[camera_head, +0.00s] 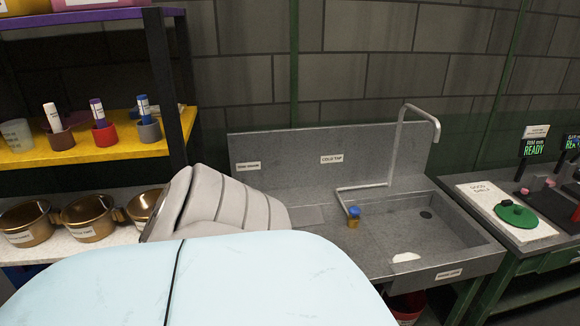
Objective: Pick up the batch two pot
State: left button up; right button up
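Several brass-coloured pots stand in a row on a white surface at the lower left. The left pot (27,224) and the middle pot (90,218) each carry a white label on the front. The middle pot's label seems to read "batch two", but it is small and I am not certain. The third pot (142,205) is partly hidden behind a grey ribbed shape that seems to be part of my arm. Neither of my grippers shows in this view. No pot is seen held.
Above the pots is a yellow shelf (85,151) with marker cups, held by a dark post (165,90). A metal sink (400,235) with a bent tap stands right of centre. A green-framed bench (535,235) is at the right. My pale blue body fills the lower foreground.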

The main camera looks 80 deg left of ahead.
aim_at(97, 219)
jog(key=k+u, duration=0.25)
jog(key=k+j+u, duration=0.15)
jog(key=k+u, duration=0.15)
jog(key=k, duration=0.2)
jog(key=u, duration=2.95)
